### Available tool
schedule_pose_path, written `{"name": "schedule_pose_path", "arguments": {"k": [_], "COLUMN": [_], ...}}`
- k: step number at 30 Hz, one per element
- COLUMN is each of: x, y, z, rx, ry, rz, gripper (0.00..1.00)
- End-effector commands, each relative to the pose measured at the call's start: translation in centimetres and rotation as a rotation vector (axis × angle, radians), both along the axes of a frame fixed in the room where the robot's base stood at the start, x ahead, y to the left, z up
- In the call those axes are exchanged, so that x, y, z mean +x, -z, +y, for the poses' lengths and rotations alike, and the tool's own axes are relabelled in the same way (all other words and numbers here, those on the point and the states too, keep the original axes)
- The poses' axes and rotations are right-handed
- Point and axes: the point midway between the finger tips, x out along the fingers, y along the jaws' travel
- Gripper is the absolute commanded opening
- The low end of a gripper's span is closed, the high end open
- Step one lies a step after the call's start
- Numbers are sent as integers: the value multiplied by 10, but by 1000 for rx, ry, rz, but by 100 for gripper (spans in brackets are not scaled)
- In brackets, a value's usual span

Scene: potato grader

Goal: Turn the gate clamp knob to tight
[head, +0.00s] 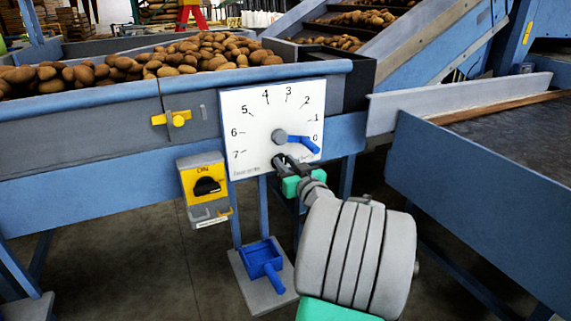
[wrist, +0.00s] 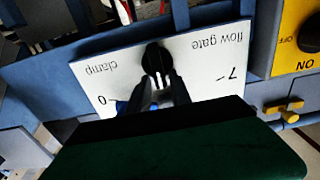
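The gate clamp knob (wrist: 154,56) is black and sits on the white plate (head: 262,106), between the printed words "clamp" and "flow gate" in the wrist view. The knob's tight mark cannot be read.
A blue gate lever (head: 304,144) on a grey hub points near 0, just above my gripper. A yellow switch box (head: 203,184) marked ON hangs to the left. A yellow latch (head: 172,118) is above it. Potatoes (head: 190,55) fill the trough behind.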

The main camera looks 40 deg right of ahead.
Motion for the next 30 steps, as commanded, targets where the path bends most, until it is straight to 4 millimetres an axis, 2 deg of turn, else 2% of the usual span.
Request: {"name": "schedule_pose_path", "arguments": {"k": [1,9,23,30], "x": [0,0,0,-1], "y": [0,0,0,-1], "z": [0,0,0,-1], "rx": [0,0,7,73], "ry": [0,0,0,-1], "rz": [0,0,-2,-21], "gripper": [20,0,0,0]}}
